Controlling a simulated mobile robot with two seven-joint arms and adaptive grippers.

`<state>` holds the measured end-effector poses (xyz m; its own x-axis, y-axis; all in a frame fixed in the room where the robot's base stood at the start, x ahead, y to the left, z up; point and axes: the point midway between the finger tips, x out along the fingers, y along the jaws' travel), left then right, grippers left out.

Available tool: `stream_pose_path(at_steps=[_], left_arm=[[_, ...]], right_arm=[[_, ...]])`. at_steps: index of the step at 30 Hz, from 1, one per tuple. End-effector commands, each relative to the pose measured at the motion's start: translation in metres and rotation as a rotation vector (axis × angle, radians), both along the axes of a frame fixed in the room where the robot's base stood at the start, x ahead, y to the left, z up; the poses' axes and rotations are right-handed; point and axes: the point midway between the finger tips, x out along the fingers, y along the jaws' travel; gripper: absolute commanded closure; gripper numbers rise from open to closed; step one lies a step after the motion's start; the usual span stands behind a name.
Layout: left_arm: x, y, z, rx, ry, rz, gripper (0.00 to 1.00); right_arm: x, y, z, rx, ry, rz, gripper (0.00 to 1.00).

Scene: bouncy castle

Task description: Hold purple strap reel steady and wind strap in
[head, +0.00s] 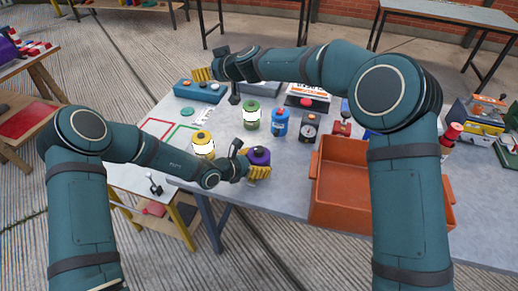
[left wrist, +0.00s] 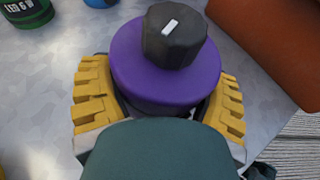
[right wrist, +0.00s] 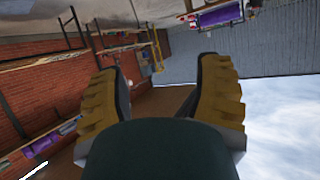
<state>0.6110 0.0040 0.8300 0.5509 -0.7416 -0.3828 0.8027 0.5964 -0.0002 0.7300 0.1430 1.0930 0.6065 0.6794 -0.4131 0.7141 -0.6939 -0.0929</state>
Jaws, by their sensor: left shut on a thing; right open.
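The purple reel (head: 259,155) is at the front edge of the grey table. In the left wrist view the reel (left wrist: 165,75) is a round purple body with a dark knob on top that bears a white mark. My left gripper (head: 257,170) is shut on it, with a yellow finger on each side. No loose strap can be made out. My right gripper (head: 203,74) is open and empty, above the back left of the table and well apart from the reel. In the right wrist view its fingers (right wrist: 160,100) stand apart with nothing between them.
A blue box (head: 200,91) lies at the back left. The tabletop between the reel and bin is narrow.

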Motion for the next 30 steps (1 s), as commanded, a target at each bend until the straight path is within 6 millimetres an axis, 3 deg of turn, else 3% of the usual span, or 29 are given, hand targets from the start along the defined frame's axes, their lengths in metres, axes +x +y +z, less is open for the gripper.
stream_pose_path(at_steps=[3,7,14,17,21,25,30], left_arm=[[0.000,0.000,0.000,0.000,0.000,0.001,0.66],[0.000,0.000,0.000,0.000,0.000,0.000,0.66],[0.000,0.000,0.000,0.000,0.000,0.001,0.67],[0.000,0.000,0.000,0.000,0.000,0.000,0.67],[0.000,0.000,0.000,0.000,0.000,0.000,0.67],[0.000,0.000,0.000,0.000,0.000,0.000,0.67],[0.000,0.000,0.000,0.000,0.000,0.000,0.67]], right_arm=[[0.024,-0.018,0.012,0.109,0.015,-0.198,0.35],[0.042,-0.045,0.012,0.188,0.070,-0.425,0.35],[0.043,-0.099,-0.015,0.218,0.282,-0.806,0.35],[0.029,-0.118,-0.035,0.187,0.417,-0.946,0.35],[-0.005,-0.136,-0.062,0.103,0.643,-1.098,0.35],[-0.045,-0.143,-0.079,-0.003,0.862,-1.175,0.35],[-0.090,-0.144,-0.085,-0.130,1.086,-1.196,0.35]])
